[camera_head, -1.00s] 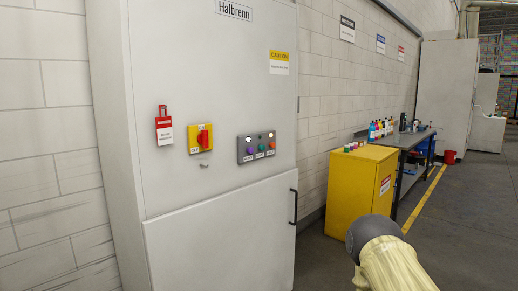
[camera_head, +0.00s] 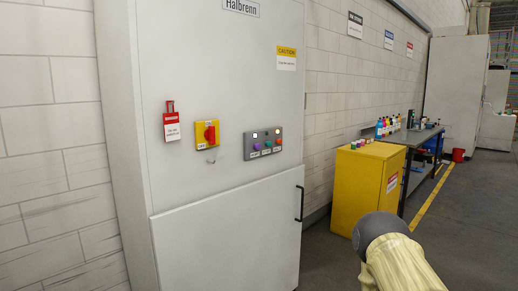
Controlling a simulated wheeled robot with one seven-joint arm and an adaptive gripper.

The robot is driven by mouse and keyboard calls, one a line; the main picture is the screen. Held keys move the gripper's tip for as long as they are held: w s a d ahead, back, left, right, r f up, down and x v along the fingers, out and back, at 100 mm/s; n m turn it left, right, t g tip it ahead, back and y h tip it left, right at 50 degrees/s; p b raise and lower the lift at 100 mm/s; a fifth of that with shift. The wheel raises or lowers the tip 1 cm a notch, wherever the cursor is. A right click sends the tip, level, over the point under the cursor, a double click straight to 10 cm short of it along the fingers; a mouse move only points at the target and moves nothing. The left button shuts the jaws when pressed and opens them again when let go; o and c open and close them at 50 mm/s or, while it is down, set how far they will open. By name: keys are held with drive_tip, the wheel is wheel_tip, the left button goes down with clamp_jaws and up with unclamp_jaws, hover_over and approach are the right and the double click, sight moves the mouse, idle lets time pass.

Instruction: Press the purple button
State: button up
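The purple button (camera_head: 257,146) is the leftmost of the lower row on a small grey control panel (camera_head: 263,142). The panel is mounted on the front of a tall light-grey cabinet (camera_head: 220,80) labelled Halbrenn. Beside the purple button are a green and an orange button, with small indicator lights above them. Part of my arm shows at the lower right, well apart from the panel. My gripper is not in the picture.
A red rotary switch on a yellow plate (camera_head: 208,135) and a red tag (camera_head: 171,122) are left of the panel. A black door handle (camera_head: 299,203) is below right. A yellow cabinet (camera_head: 362,190) and a workbench (camera_head: 416,137) stand along the wall. The floor at right is clear.

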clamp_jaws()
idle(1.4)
